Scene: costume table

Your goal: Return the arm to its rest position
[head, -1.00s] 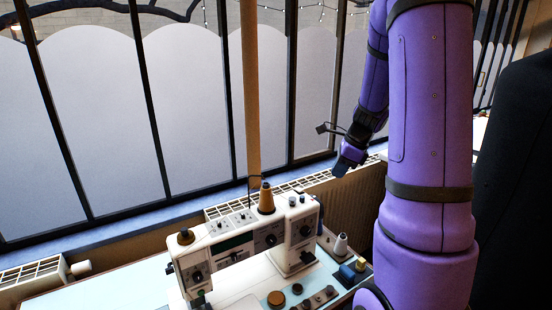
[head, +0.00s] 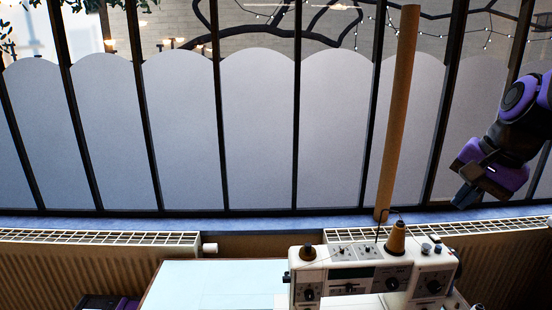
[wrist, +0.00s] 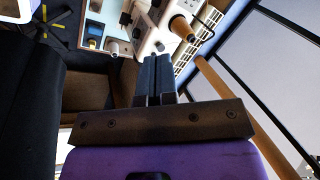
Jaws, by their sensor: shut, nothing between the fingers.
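My gripper (head: 463,196) hangs at the right of the head view, in front of the window and above the sill, up and right of the sewing machine. In the wrist view my gripper (wrist: 156,62) shows its two dark fingers side by side, shut and empty. It is clear of the machine and touches nothing that I can see. The upper part of my purple arm is cut off by the right edge of the head view.
A white sewing machine (head: 345,279) with an orange thread cone (head: 396,240) stands on a pale blue table (head: 215,284). A tall brown pole (head: 398,120) rises behind it. Radiators (head: 95,238) line the wall below the barred window.

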